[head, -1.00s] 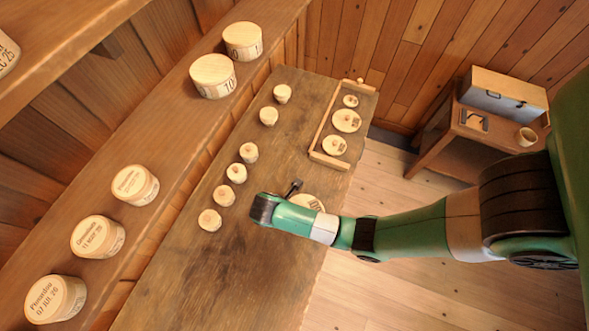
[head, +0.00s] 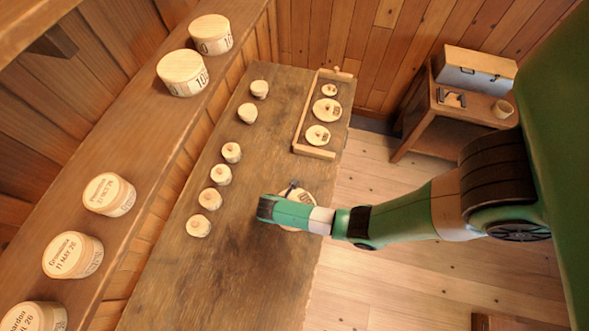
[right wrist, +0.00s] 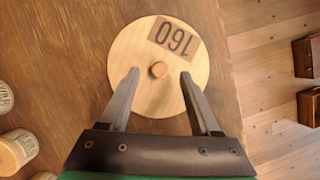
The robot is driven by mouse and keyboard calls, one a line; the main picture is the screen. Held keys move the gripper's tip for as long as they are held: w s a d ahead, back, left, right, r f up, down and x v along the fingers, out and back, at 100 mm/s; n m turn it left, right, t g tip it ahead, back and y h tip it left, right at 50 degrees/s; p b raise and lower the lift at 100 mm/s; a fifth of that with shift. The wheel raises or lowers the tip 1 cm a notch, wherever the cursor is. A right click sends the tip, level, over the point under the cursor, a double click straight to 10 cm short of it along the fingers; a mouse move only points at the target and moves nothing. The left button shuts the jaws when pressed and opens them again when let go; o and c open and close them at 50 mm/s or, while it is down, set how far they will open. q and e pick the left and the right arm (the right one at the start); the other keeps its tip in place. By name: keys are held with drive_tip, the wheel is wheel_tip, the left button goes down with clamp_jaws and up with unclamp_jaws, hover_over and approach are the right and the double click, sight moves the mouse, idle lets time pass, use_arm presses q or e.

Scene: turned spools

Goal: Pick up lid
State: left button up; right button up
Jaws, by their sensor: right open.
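A round pale wooden lid (right wrist: 135,50) with a small knob and a "160" label lies flat on the workbench in the right wrist view. In the head view it is partly hidden behind my right arm, with its upper edge (head: 306,194) showing. My right gripper (right wrist: 160,74) is open over the lid, its fingers on either side of the knob (right wrist: 158,70) with gaps to it. I cannot tell how high the fingertips are above the lid. My left gripper is not in view.
Several small spools (head: 221,175) stand in a row along the workbench's left side. A wooden tray (head: 312,152) at the far end holds three smaller lids. A shelf (head: 150,150) with round boxes runs along the left. The bench's near part is clear.

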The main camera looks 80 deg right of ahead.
drive_tip(key=x, duration=0.2)
drive_tip(key=shift+d+f, duration=0.1)
drive_tip(key=shift+f, duration=0.15)
clamp_jaws()
